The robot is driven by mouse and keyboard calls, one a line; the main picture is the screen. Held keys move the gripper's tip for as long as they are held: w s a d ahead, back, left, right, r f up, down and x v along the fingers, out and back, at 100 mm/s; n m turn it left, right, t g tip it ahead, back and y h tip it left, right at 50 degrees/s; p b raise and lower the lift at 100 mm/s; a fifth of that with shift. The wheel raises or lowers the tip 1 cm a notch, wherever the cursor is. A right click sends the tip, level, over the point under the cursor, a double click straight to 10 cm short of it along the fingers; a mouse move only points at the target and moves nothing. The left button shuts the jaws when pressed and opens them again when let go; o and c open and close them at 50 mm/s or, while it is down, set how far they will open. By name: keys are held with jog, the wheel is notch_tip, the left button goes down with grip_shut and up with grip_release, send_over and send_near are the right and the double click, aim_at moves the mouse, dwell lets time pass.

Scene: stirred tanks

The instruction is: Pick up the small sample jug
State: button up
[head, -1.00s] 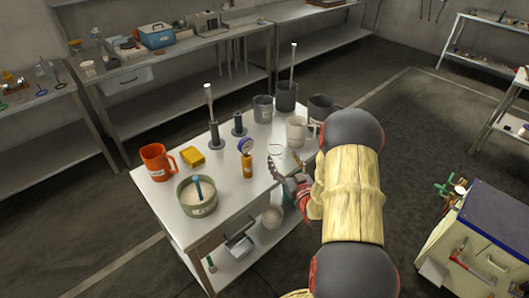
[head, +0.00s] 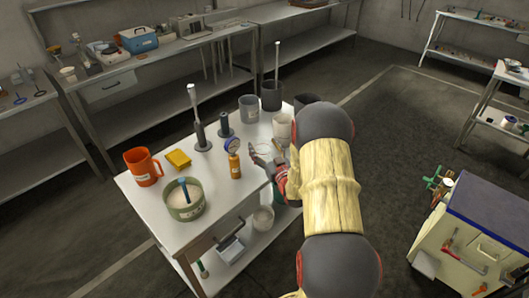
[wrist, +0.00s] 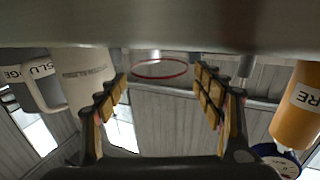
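No jug in view carries a label I can read as the sample jug. A thin ring (head: 262,149), perhaps the rim of a clear vessel, is on the table just beyond my gripper (head: 268,165). In the wrist view the ring looks red-edged (wrist: 160,78) and lies ahead, between the fingers of my gripper (wrist: 163,82), which are apart and empty. A cream jug with a handle (wrist: 85,78) is left of the fingers; in the head view my arm partly covers the cream jug (head: 282,127). A larger orange jug (head: 143,168) stands at the table's left.
An orange cylinder with a gauge (head: 234,163) is close to my gripper and shows at right in the wrist view (wrist: 296,105). Grey jugs (head: 249,109) stand behind.

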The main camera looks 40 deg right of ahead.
jog(key=shift+c, duration=1.2)
jog(key=c, duration=0.9)
jog(key=shift+r, duration=0.15)
